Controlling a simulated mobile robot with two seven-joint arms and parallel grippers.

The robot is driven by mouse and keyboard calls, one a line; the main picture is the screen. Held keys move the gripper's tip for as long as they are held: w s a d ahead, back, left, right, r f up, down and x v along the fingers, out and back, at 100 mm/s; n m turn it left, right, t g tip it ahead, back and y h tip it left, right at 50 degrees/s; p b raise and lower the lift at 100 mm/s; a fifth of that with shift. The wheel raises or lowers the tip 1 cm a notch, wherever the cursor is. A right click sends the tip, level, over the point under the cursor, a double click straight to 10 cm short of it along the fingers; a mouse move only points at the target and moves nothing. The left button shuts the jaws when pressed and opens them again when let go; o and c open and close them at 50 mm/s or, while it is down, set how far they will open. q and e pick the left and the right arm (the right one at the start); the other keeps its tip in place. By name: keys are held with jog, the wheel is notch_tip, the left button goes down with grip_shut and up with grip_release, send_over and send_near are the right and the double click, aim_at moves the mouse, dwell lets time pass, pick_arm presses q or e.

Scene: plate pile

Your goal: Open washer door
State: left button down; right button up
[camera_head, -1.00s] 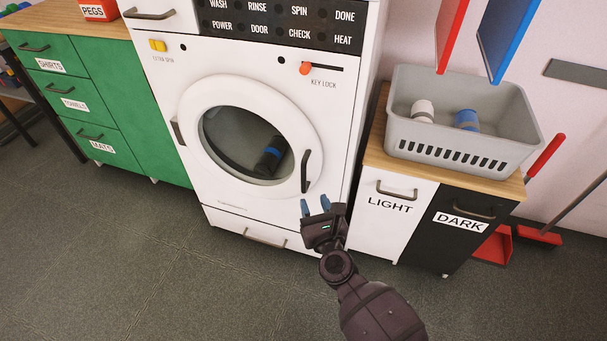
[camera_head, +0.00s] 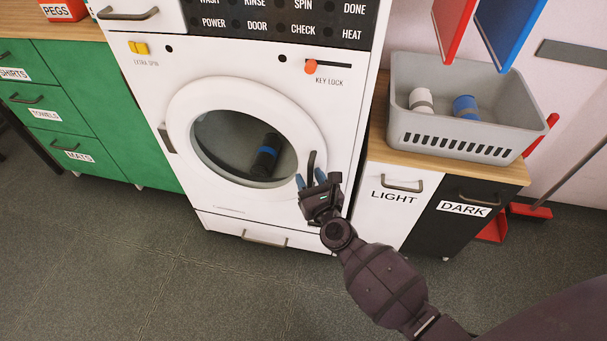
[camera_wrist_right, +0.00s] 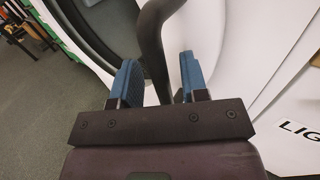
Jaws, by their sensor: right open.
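The white washer (camera_head: 262,215) has a round door (camera_head: 185,107) that sits closed. A dark upright handle (camera_head: 311,163) is on the door's right side; it also shows in the right wrist view (camera_wrist_right: 152,35). Through the door glass I see a dark roll with a blue band (camera_head: 264,158). My right gripper (camera_head: 310,180) is open at the lower end of the handle. In the right wrist view, the handle's lower end lies between the two blue fingers (camera_wrist_right: 160,80), with gaps visible beside it. My left gripper is in neither view.
A grey basket (camera_head: 455,138) with a white roll and a blue roll stands on the cabinet to the right, above the LIGHT (camera_head: 385,215) and DARK (camera_head: 450,225) fronts. Green drawers (camera_head: 105,120) stand left. The floor (camera_head: 170,285) in front is clear.

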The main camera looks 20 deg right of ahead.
jog(key=shift+c, duration=0.3)
grip_shut()
dwell(0.3)
